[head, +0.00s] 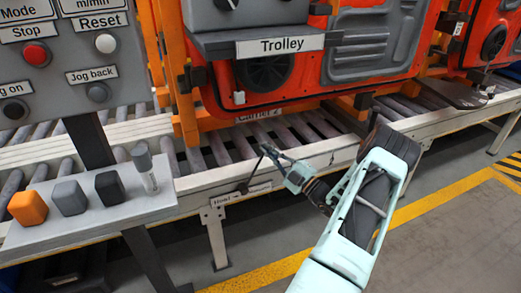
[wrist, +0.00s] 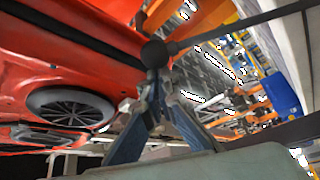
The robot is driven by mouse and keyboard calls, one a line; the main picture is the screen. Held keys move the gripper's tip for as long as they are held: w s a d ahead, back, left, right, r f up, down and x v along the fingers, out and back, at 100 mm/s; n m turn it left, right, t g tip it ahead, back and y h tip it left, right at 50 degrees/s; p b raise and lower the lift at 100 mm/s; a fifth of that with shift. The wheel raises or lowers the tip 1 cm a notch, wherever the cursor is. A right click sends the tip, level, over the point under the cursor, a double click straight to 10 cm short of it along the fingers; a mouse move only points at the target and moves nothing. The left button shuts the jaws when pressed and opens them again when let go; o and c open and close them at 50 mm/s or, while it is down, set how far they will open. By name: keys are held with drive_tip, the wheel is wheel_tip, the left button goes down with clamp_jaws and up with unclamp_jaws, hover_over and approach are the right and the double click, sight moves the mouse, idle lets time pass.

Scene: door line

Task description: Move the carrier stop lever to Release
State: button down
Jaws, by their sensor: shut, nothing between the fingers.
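The carrier stop lever (head: 254,171) is a thin dark rod on the front rail of the roller conveyor, tilted up and to the right. Its black ball knob (wrist: 154,53) shows large in the wrist view, with the rod running from it to the upper right. A small white label (head: 226,199) beside the lever's foot appears to read Hold. My gripper (head: 271,153) is shut with its fingertips at the knob end of the lever. In the wrist view the fingertips (wrist: 152,88) meet just below the knob; whether they touch it I cannot tell.
A red car door (head: 375,45) hangs in an orange carrier (head: 181,115) above the rollers, behind the lever. A grey control panel (head: 60,60) and a shelf with several blocks (head: 70,198) stand at the left. The floor in front of the conveyor is mostly clear.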

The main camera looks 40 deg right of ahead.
drive_tip(key=shift+s+d+f, duration=0.15)
drive_tip(key=shift+d+f, duration=0.05)
drive_tip(key=shift+d, duration=0.2)
drive_tip(key=shift+s+d, duration=0.1)
drive_tip(key=shift+d, duration=0.05)
drive_tip(key=a+r+p, duration=0.3)
drive_tip(key=p, duration=0.1)
drive_tip(key=a+v, duration=0.1)
drive_tip(key=v, duration=0.8)
drive_tip(key=shift+s+f, duration=0.2)
drive_tip(key=shift+f, duration=0.15)
drive_tip(key=shift+a, duration=0.15)
